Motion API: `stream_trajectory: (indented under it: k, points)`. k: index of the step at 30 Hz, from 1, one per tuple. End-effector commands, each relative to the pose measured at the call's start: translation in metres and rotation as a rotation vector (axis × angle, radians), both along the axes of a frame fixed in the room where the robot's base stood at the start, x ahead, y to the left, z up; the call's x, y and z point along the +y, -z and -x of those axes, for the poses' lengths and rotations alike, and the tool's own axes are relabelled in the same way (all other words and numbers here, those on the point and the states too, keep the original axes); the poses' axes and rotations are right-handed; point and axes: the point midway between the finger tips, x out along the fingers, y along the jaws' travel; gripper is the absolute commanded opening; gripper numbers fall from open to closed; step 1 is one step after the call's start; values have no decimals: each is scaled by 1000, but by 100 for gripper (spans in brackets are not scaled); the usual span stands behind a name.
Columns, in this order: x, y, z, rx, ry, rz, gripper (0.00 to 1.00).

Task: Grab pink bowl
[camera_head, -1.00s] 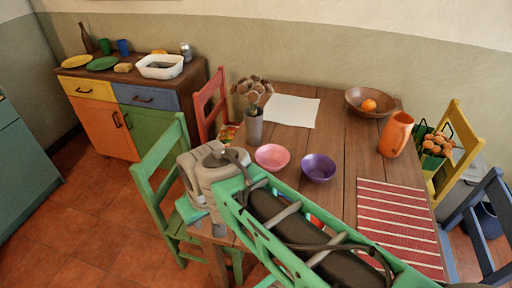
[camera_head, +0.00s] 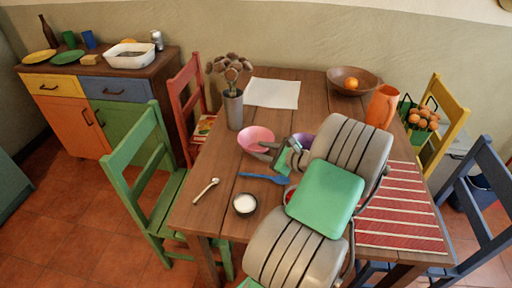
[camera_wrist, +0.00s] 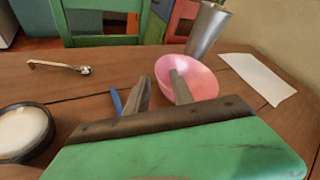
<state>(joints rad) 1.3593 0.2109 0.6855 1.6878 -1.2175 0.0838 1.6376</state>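The pink bowl (camera_head: 256,137) is on the wooden table, just in front of the grey vase. My gripper (camera_head: 264,152) is at the bowl's near right side in the head view. In the wrist view, my gripper (camera_wrist: 160,77) has its two fingers apart, with the rim of the pink bowl (camera_wrist: 200,78) between them. The right finger reaches over the inside of the bowl and the left finger is outside it. I cannot tell whether either finger touches the bowl.
A purple bowl (camera_head: 302,139) is partly hidden behind my arm. A blue utensil (camera_head: 263,178), a small dark bowl with white contents (camera_head: 244,204) and a spoon (camera_head: 206,188) lie nearby. The vase (camera_head: 233,110) with flowers stands close behind the pink bowl.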

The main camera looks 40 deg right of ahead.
Motion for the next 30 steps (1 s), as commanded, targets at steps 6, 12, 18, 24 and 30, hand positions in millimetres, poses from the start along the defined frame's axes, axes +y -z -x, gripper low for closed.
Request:
stream_trajectory:
  k: [6,12,18,24,30]
  points:
    - [5,18,-33,3,-7,3,29]
    - [7,25,-54,4,-5,4,29]
    - [6,25,-54,4,-4,4,27]
    - [6,25,-54,4,-4,5,11]
    - [6,25,-53,4,-4,5,0]
